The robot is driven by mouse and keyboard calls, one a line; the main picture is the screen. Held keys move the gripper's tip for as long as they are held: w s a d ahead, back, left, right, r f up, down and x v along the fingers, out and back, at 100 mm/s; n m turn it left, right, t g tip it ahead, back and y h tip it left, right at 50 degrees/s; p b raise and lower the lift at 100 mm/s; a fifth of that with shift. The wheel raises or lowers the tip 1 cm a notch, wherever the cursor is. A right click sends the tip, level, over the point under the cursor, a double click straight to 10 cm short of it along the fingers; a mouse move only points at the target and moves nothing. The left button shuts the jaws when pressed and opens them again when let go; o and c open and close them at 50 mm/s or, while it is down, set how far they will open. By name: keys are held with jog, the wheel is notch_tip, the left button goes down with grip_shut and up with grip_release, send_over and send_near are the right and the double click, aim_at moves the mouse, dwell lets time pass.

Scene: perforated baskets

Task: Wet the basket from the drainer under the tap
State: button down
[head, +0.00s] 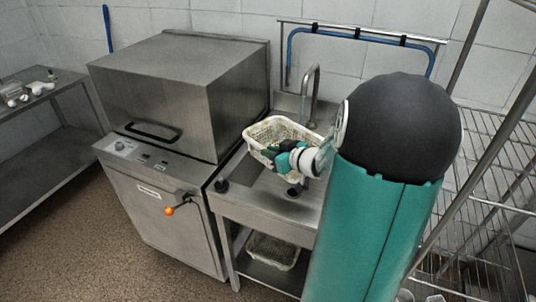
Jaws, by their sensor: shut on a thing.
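A cream perforated basket (262,134) is held over the sink at the right of the dishwasher, tilted a little. My gripper (283,158) is shut on the near side of the basket; its fingertips are small and partly hidden. The curved metal tap (316,72) rises behind the sink, just right of the basket's far end. A thin greenish stream or tube shows below the spout, by the basket's far right edge; I cannot tell if it falls inside. My arm hides the right part of the sink (310,200) and the area beyond it. No drainer is clearly visible.
A steel dishwasher (180,95) with a black handle stands close on the left. A blue hose on a rail (360,35) hangs behind the tap. Another basket (272,250) sits on the shelf below. A wire rack (490,150) stands at the right.

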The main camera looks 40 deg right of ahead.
jog(key=shift+w+d+f, duration=0.15)
jog(key=shift+w+d, duration=0.2)
jog(key=shift+d, duration=0.05)
jog(key=shift+w+d+f, duration=0.15)
jog(key=shift+w+d, duration=0.1)
jog(key=shift+d, duration=0.3)
jog(key=shift+w+d+f, duration=0.2)
jog(key=shift+w+d, duration=0.1)
jog(key=shift+d, duration=0.25)
jog(key=shift+w+d+f, duration=0.15)
jog(key=shift+w+d, duration=0.1)
jog(key=shift+d, duration=0.3)
jog(key=shift+w+d, duration=0.4)
jog(key=shift+d, duration=0.2)
jog(key=s+a+r, duration=0.2)
jog(key=s+a, duration=0.2)
jog(key=a, duration=0.5)
jog(key=shift+s, duration=0.35)
